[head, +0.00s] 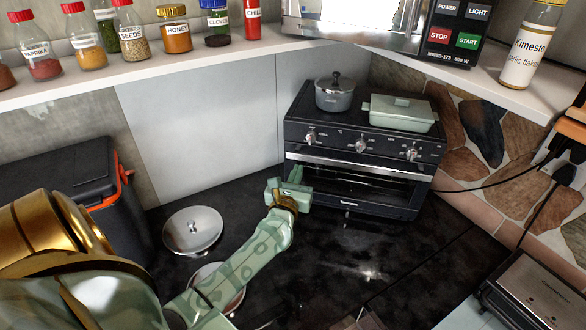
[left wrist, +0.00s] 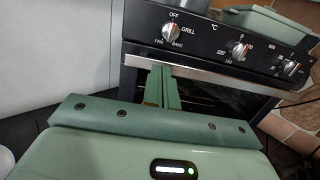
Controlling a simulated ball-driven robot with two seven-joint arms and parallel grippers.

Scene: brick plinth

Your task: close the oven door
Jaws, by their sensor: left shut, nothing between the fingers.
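The black countertop oven (head: 365,135) stands at the back of the counter, with its dials above the door. Its door (head: 355,188) has a dark glass front and a silver bar (head: 375,169) along the top; the door looks upright, but I cannot tell whether it is fully flush. The bar also shows in the left wrist view (left wrist: 222,80). My green left gripper (head: 296,176) is at the door's left end, shut and empty. In the left wrist view its fingers (left wrist: 161,75) overlap the bar under the left dial; contact is unclear. My right gripper is not in view.
A grey pot (head: 335,95) and a green lidded dish (head: 401,112) sit on the oven. Metal lids or bowls (head: 193,230) lie on the counter at left. A shelf with jars and a microwave (head: 380,22) hangs above.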

